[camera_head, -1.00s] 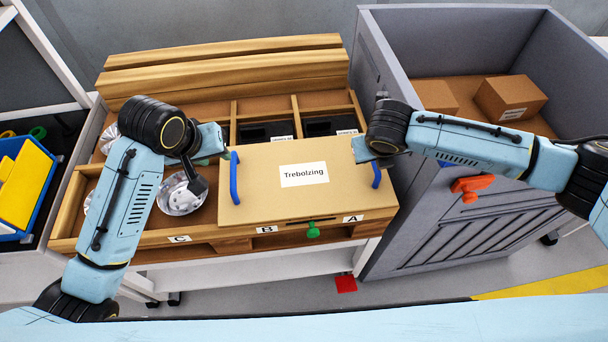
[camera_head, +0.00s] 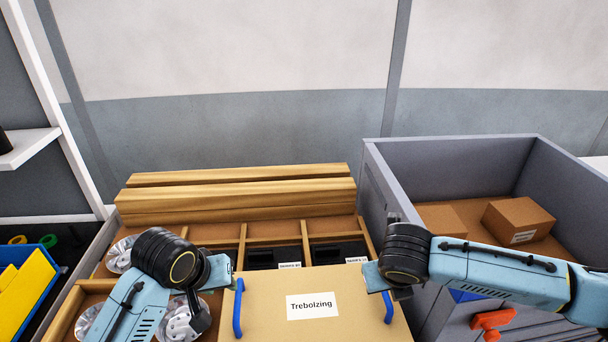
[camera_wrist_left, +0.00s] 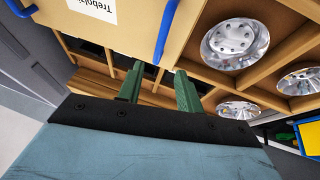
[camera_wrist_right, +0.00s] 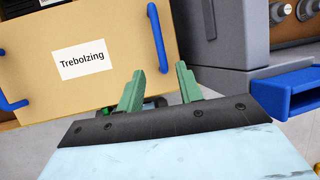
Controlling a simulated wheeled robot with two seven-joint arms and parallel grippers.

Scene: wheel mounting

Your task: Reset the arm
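My left gripper (camera_head: 217,270) is beside the left blue handle (camera_head: 238,307) of a tan box labelled Trebolzing (camera_head: 262,317). In the left wrist view its two green fingers (camera_wrist_left: 158,72) stand apart with nothing between them. My right gripper (camera_head: 374,276) is beside the right blue handle (camera_head: 387,307). Its green fingers (camera_wrist_right: 160,70) are also apart and empty in the right wrist view. Neither gripper holds a handle. Silver wheels lie in the wooden compartments, one (camera_head: 182,322) partly behind my left arm and another (camera_wrist_left: 235,42) clear in the left wrist view.
Wooden beams (camera_head: 235,192) lie behind the compartments. A blue crate with yellow items (camera_head: 18,290) is at left. A wall (camera_head: 240,120) stands behind.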

